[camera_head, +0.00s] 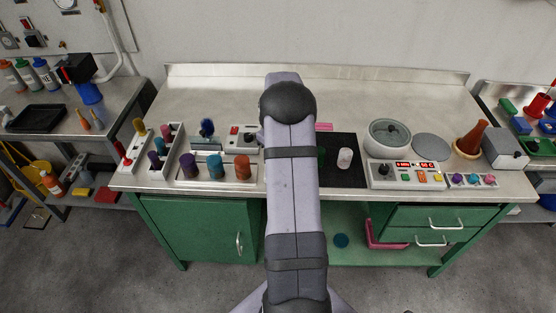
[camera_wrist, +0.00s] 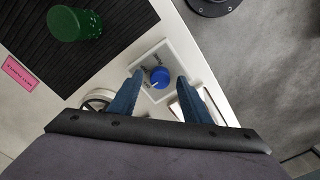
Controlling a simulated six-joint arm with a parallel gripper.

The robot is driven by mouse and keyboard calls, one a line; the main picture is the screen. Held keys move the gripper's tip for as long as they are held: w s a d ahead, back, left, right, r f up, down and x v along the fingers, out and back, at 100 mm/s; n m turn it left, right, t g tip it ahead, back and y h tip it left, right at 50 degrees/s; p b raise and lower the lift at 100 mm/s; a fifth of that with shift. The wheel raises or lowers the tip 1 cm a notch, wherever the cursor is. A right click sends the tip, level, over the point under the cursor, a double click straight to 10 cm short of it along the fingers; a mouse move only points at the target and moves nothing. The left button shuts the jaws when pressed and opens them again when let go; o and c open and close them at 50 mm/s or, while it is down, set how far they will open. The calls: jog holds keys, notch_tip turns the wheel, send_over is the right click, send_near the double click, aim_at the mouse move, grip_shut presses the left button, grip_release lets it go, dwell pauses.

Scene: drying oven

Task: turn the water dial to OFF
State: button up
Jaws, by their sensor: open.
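The blue dial (camera_wrist: 160,76) sits on a pale square plate (camera_wrist: 147,64) on the bench, in the wrist view. It carries a small light mark, and the dark print around it is too small to read. I take this to be the water dial. My gripper (camera_wrist: 160,78) is open, with one blue finger on each side of the dial in the picture. Whether the fingers touch it, or how high they are above it, I cannot tell. In the head view my own arm hides the dial and the gripper.
A green ribbed cylinder (camera_wrist: 75,23) stands on a black mat (camera_wrist: 110,30). A pink label (camera_wrist: 18,72) lies beside the mat. A pale round part (camera_wrist: 98,99) is left of the gripper. In the head view, a control panel (camera_head: 408,184) and round pot (camera_head: 388,138) stand to the right.

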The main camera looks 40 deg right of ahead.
jog(key=shift+r+b, duration=0.95)
jog(key=shift+r, duration=2.6)
jog(key=shift+a, duration=0.1)
jog(key=s+a, duration=0.2)
jog(key=a, duration=0.9)
jog(key=s+a, duration=0.2)
jog(key=a, duration=0.8)
jog(key=s+a+f, duration=0.2)
jog(key=s+a, duration=0.8)
jog(key=s, duration=0.3)
jog(key=shift+a+f, duration=0.25)
jog(key=shift+a, duration=0.15)
